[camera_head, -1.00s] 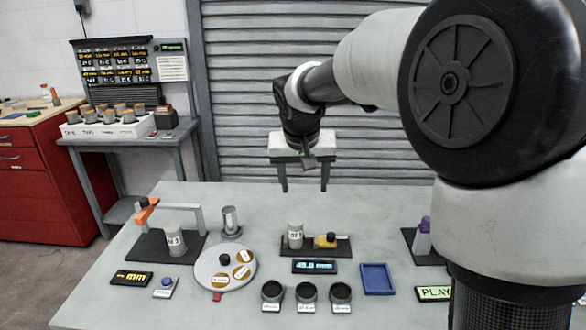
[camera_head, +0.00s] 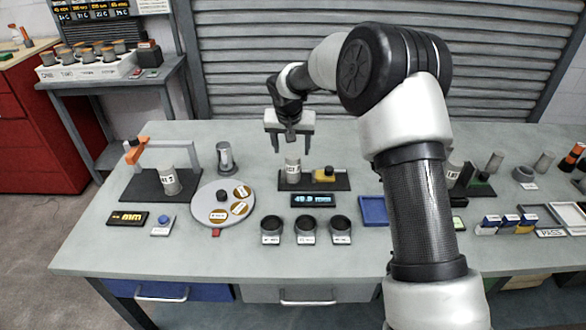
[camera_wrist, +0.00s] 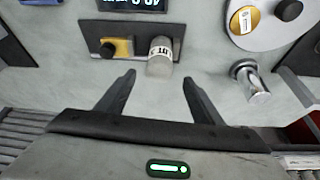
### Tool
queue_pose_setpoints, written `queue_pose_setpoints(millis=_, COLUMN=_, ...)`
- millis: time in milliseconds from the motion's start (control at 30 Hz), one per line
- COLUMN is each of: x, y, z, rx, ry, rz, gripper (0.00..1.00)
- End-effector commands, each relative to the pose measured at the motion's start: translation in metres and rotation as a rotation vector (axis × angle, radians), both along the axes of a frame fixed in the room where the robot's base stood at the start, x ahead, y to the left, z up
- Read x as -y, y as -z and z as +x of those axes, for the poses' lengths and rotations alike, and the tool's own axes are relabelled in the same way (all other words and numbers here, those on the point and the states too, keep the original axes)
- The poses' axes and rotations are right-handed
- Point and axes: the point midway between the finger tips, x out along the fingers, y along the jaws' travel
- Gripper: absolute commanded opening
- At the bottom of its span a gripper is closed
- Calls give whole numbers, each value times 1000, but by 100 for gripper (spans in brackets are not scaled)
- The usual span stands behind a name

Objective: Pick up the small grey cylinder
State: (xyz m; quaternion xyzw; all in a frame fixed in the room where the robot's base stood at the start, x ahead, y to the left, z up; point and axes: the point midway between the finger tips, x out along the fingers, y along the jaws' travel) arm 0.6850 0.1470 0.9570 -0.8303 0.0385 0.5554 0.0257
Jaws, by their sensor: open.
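A small grey cylinder (camera_head: 293,169) with a white lettered label stands upright on a black plate (camera_head: 338,186), left of a yellow block (camera_head: 324,175). In the wrist view the cylinder (camera_wrist: 160,60) shows just beyond and between my fingertips. My gripper (camera_head: 291,148) is open and empty, behind and above the cylinder, apart from it; the wrist view shows both fingers (camera_wrist: 159,78) spread. A similar labelled grey cylinder (camera_head: 169,181) stands on another black plate at the left, by an orange-tipped gantry. The frames do not settle which cylinder the task names.
A shiny metal cylinder (camera_head: 224,157) and a round grey dial plate (camera_head: 209,208) stand left of the black plate. A display (camera_head: 314,200), several black cups and a blue tray (camera_head: 373,210) lie in front. My arm hides part of the bench's right side.

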Motion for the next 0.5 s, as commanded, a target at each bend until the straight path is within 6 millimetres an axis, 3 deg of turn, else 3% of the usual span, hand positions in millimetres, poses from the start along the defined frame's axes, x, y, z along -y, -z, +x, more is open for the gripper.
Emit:
queue_pose_setpoints(millis=167, x=1, y=10, z=4, rx=-1, ry=1, rz=0, gripper=61)
queue_pose_setpoints(millis=500, x=3, y=52, z=20, rx=0, ry=0, rz=0, gripper=61)
